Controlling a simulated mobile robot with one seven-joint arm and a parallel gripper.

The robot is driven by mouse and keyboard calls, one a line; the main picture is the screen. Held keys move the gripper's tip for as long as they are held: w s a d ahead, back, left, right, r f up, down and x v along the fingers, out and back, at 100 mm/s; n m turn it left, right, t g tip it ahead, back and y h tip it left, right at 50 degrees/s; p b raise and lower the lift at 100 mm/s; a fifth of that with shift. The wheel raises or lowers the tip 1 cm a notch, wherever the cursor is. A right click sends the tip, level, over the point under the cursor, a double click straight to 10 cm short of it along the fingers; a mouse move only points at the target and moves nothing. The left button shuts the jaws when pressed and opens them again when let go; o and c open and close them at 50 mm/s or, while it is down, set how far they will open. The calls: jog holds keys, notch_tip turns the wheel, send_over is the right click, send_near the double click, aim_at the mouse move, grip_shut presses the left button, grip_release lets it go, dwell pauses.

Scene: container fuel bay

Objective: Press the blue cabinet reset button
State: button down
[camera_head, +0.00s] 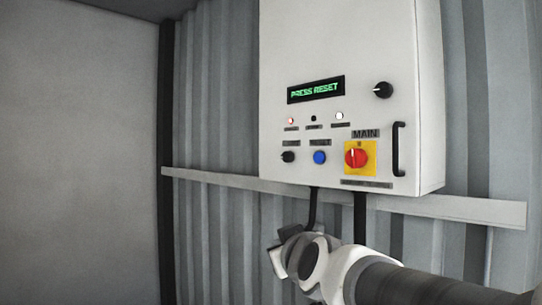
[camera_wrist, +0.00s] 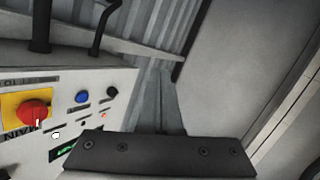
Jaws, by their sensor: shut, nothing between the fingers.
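The blue reset button (camera_head: 320,157) is on the front of the white control cabinet (camera_head: 285,60), between a black knob and the red main switch. The cabinet display (camera_head: 316,89) reads "PRESS RESET" in green. In the wrist view the cabinet looks upside down, with the blue button (camera_wrist: 82,97) at left. My gripper (camera_head: 283,252) is shut and empty, below the cabinet's lower edge and apart from the button. Its fingertips are hard to make out in the head view. A dark part of it (camera_wrist: 160,152) fills the bottom of the wrist view.
The red main switch (camera_head: 357,156) on a yellow plate is close right of the button. A black knob (camera_head: 288,157) is left of it. A black handle (camera_head: 398,149) stands out at right. A rail (camera_head: 215,181) and black cables (camera_head: 360,213) run below the cabinet.

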aim_at(318, 157)
jog(key=w+r+m+t+h+p, duration=0.1)
jog(key=w+r+t+h+p, duration=0.1)
jog(key=w+r, duration=0.3)
jog(key=w+d+r+m+t+h+p, duration=0.1)
jog(key=w+r+h, duration=0.4)
jog(key=r, duration=0.5)
jog(key=shift+w+m+t+h+p, duration=0.2)
jog(key=shift+m+t+h+p, duration=0.15)
jog(key=shift+t+p, duration=0.55)
jog(key=shift+d+f, duration=0.1)
jog(key=shift+d, duration=0.1)
jog(key=shift+w+d+b, duration=0.9)
jog(key=shift+w+d, duration=2.05)
jog(key=shift+d, duration=0.2)
jog(key=shift+d, duration=0.1)
jog(key=shift+w+d, duration=0.25)
jog(key=shift+w, duration=0.05)
